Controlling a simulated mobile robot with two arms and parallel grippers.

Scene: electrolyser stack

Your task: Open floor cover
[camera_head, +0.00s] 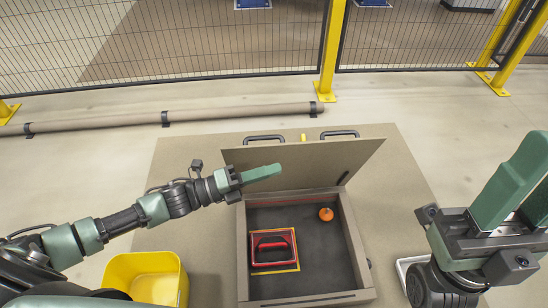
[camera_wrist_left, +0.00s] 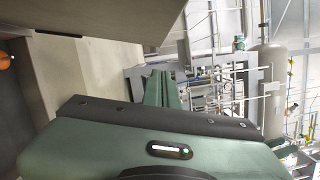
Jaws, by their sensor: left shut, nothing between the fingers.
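The floor cover (camera_head: 340,160) is a beige-grey panel. It stands tilted up at the back edge of the floor box, with two dark handles (camera_head: 264,138) behind its top edge. The open floor box (camera_head: 306,294) lies below it. My left gripper (camera_head: 277,171) is shut and empty, in front of the cover's left part and above the box's back left corner. I cannot tell whether it touches the cover. In the left wrist view the cover (camera_wrist_left: 100,18) shows at the top left. My right gripper (camera_head: 525,185) is at the right, away from the cover; its fingertips are unclear.
Inside the box are a red-handled item (camera_head: 274,247) on a yellow-edged plate and an orange ball (camera_head: 326,214). A yellow bin (camera_head: 146,277) stands left of the box. A pipe (camera_head: 200,115) and a yellow-posted fence (camera_head: 328,50) run behind. Floor right of the mat is mostly clear.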

